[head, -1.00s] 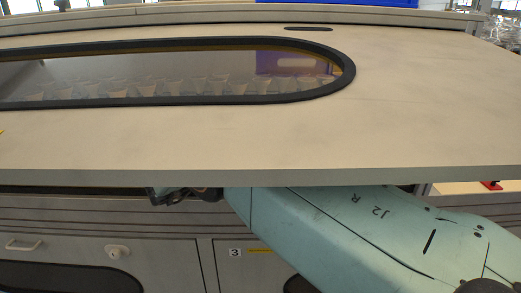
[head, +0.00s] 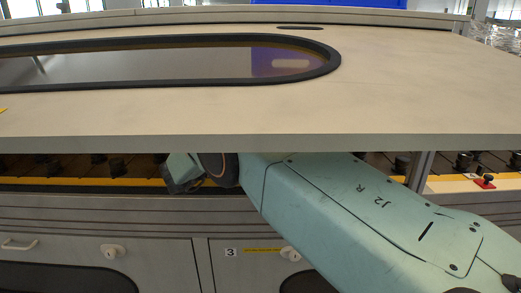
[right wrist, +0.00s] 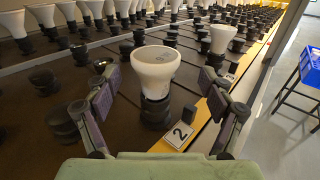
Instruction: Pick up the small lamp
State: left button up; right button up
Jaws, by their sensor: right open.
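In the right wrist view a white lamp (right wrist: 155,66) with a wide round top stands upright on a black socket (right wrist: 155,109). My right gripper (right wrist: 158,84) is open, with one finger on each side of this lamp and space visible between fingers and glass. Another white lamp (right wrist: 221,39) stands farther back, beyond the right finger. In the head view my right arm reaches under the beige cover from the right; its fingers and the lamp cannot be made out there. My left gripper is in neither current view.
Several more lamps (right wrist: 45,16) stand in rows behind, among empty black sockets (right wrist: 43,80). A number 2 plate (right wrist: 179,136) sits right in front of the near socket. The beige cover (head: 420,95) hangs above my right arm. A blue crate (right wrist: 311,70) stands at far right.

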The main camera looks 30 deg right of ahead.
jog(key=d, duration=0.1)
jog(key=d+b, duration=0.1)
jog(key=w+d, duration=0.1)
jog(key=shift+w+d+r+b, duration=0.1)
jog(key=shift+d+r+b, duration=0.1)
jog(key=shift+r+b, duration=0.1)
jog(key=shift+w+d, duration=0.15)
jog(key=shift+d, duration=0.25)
jog(key=shift+c, duration=0.3)
jog(key=shift+r, duration=0.1)
jog(key=shift+c, duration=0.7)
jog(key=c, duration=1.1)
